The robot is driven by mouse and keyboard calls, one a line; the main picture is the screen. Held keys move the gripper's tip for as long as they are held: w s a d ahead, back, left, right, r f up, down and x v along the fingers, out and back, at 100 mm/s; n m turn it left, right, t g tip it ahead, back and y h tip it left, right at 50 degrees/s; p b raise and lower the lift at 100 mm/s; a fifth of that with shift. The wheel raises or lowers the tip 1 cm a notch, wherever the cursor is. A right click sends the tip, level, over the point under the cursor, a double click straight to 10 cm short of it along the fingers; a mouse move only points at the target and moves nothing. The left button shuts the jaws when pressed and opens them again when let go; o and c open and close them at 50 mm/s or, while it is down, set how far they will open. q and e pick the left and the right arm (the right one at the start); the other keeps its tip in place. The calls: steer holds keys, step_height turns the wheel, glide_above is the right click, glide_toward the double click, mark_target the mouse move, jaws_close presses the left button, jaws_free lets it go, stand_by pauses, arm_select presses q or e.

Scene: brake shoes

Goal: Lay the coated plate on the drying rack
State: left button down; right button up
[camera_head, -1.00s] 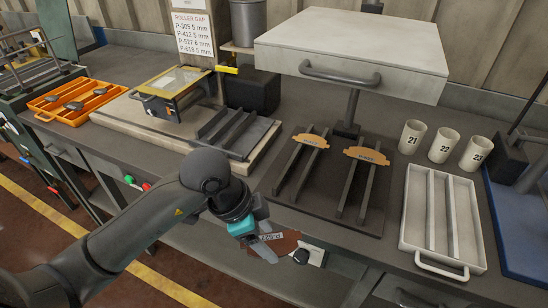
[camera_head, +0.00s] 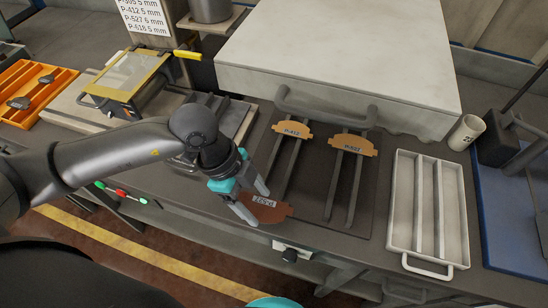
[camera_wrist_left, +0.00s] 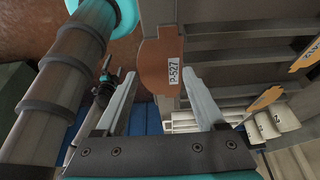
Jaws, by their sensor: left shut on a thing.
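My left gripper (camera_head: 253,203) is shut on a brown plate (camera_head: 272,213) labelled P-527, near the front left corner of a dark rack (camera_head: 310,182) with raised rails. The plate's height above the rack and bench is hard to judge. In the left wrist view, the plate (camera_wrist_left: 158,62) sits between the fingertips (camera_wrist_left: 163,75). Two orange plates, P-412 (camera_head: 292,130) and one with an unclear label (camera_head: 353,145), rest across the rack's rails.
A grey box with a handle (camera_head: 340,60) overhangs the back of the rack. A pale railed tray (camera_head: 404,215) stands right of it, with a cup (camera_head: 466,132) behind.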

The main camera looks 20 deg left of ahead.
arm_select(q)
steer(key=w, duration=0.8)
steer(key=shift+w+d, duration=0.15)
steer(key=shift+w, duration=0.05)
steer(key=w, duration=0.3)
steer(key=shift+w+b, duration=0.1)
steer(key=shift+b, duration=0.25)
steer(key=shift+f, duration=0.55)
steer(key=shift+s+f, duration=0.15)
steer(key=shift+s, duration=0.05)
steer(key=shift+f, duration=0.55)
jaws_free()
